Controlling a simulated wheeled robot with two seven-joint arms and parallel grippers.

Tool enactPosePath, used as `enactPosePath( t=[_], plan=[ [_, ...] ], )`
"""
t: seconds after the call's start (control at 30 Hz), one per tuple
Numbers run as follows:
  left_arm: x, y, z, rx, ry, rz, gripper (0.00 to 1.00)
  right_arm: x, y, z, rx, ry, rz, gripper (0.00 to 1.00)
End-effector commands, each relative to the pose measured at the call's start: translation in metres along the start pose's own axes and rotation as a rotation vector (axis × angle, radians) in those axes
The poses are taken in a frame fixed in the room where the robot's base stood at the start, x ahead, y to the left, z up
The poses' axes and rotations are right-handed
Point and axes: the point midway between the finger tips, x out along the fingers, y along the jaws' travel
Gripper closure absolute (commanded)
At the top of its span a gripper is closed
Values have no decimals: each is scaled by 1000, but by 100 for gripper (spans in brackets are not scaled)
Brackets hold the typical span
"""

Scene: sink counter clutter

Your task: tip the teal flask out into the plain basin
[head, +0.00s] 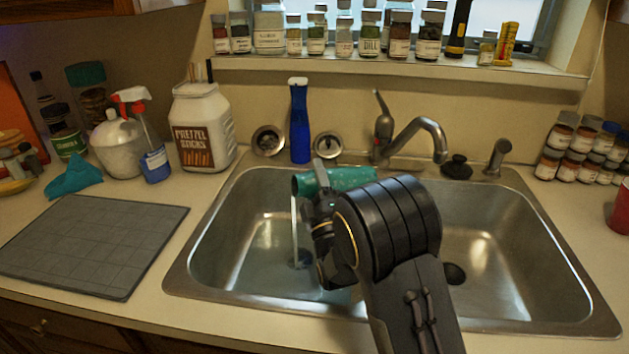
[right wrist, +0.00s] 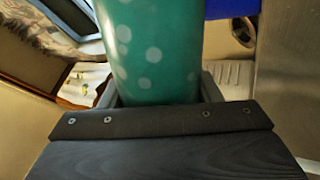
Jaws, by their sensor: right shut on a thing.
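The teal flask (head: 350,178) with pale dots lies nearly level above the sink, its open end to the left. A thin pale stream falls from that end into the left basin (head: 230,225), beside its dark drain. My right gripper (head: 322,190) is shut on the flask; my dark wrist hides part of the sink behind it. In the right wrist view the flask (right wrist: 150,50) sits between the fingers. The right basin (head: 510,235) shows bare steel and a dark drain. My left gripper is not in view.
The faucet (head: 415,135) and a blue bottle (head: 299,125) stand behind the sink. A grey mat (head: 90,245), a spray bottle (head: 150,150) and a pretzel jar (head: 203,130) are on the left counter. Several spice jars (head: 575,150) stand at right.

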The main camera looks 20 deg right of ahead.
Motion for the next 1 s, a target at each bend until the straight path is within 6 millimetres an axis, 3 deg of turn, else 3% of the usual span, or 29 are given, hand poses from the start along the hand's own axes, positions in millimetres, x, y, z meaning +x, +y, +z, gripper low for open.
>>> enactPosePath(
  t=[0.6, 1.0],
  plan=[
    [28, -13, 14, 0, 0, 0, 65, -9, -17, -2, -180, 100, 5, 83],
    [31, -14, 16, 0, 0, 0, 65, -11, -16, 5, -191, 99, 1, 83]
  ],
)
